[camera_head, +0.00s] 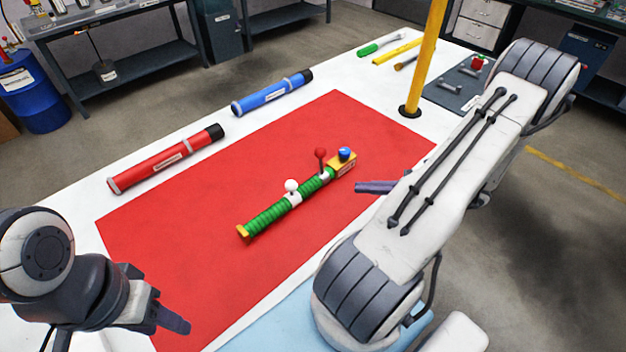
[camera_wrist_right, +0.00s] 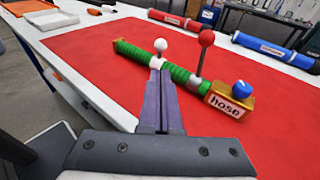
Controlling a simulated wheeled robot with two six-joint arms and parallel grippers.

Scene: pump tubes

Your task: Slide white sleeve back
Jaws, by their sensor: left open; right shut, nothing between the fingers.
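A green ribbed hose (camera_head: 266,219) lies on the red mat (camera_head: 200,252). It has a yellow cap at its near-left end and a yellow block (camera_head: 342,165) with a blue knob at the other, labelled "hose" in the right wrist view (camera_wrist_right: 228,104). A white sleeve with a white ball knob (camera_head: 292,187) sits mid-hose; a second white sleeve with a red ball lever (camera_head: 321,155) is nearer the block. My right gripper (camera_head: 358,187) is shut and empty, right of the hose; in its wrist view the fingertips (camera_wrist_right: 160,74) overlap the white sleeve's lower side. My left gripper (camera_head: 170,318) is open at lower left.
A red tube (camera_head: 165,160) and a blue tube (camera_head: 272,93) lie along the table's far edge. A yellow post (camera_head: 428,50) stands at the right. A grey tool mat (camera_head: 445,97) lies beyond it. The red mat around the hose is clear.

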